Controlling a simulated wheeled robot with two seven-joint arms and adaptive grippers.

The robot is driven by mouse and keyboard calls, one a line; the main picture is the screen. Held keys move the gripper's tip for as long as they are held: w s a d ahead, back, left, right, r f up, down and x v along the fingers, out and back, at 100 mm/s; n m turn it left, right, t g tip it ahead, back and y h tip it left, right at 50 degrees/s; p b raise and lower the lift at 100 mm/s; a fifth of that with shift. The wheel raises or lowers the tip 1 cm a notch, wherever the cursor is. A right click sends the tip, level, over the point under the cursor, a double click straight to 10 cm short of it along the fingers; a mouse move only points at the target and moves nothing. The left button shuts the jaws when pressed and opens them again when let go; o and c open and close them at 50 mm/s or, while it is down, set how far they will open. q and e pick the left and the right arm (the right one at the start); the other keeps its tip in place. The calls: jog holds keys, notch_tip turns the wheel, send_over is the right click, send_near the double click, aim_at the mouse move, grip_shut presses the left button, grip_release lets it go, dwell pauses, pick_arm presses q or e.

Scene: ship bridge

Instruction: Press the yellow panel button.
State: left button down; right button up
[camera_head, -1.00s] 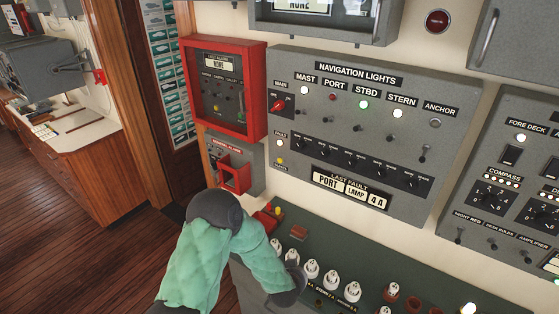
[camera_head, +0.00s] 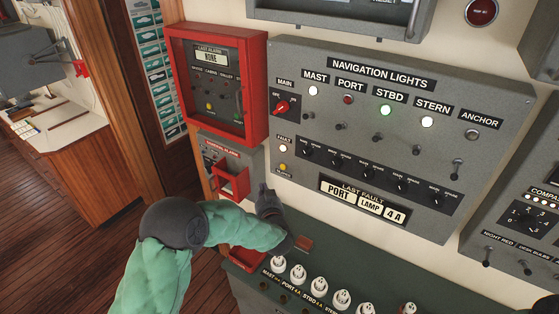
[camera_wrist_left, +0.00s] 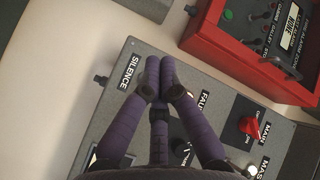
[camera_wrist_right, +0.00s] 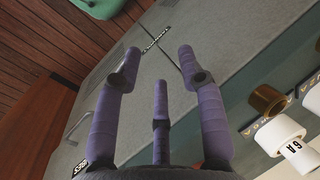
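The yellow button (camera_head: 283,168) is at the lower left of the grey navigation lights panel (camera_head: 460,107), below a white fault lamp (camera_head: 283,149). My left gripper (camera_head: 264,188) is just below and left of the button in the head view, fingers pointing up. In the left wrist view its fingertips (camera_wrist_left: 159,75) are together and empty, between the SILENCE label (camera_wrist_left: 136,75) and the FAULT label (camera_wrist_left: 205,103); the button is hidden there. I cannot tell whether they touch the panel. My right gripper (camera_wrist_right: 157,65) is open and empty near a grey surface, and outside the head view.
A red-framed alarm box (camera_head: 218,138) hangs left of the panel, with another small red box (camera_head: 232,184) below it. A dark green console top (camera_head: 350,262) with white fuses (camera_head: 298,274) lies below. A red main knob (camera_head: 281,107) sits above the button.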

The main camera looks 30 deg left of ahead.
aim_at(283, 167)
pick_arm(q)
jog(key=shift+s+d+r, duration=0.1)
jog(key=shift+s, duration=0.05)
jog(key=w+b, duration=0.1)
jog(key=w, duration=0.8)
jog(key=shift+d, duration=0.3)
dwell(1.5)
jog(key=shift+w, duration=0.35)
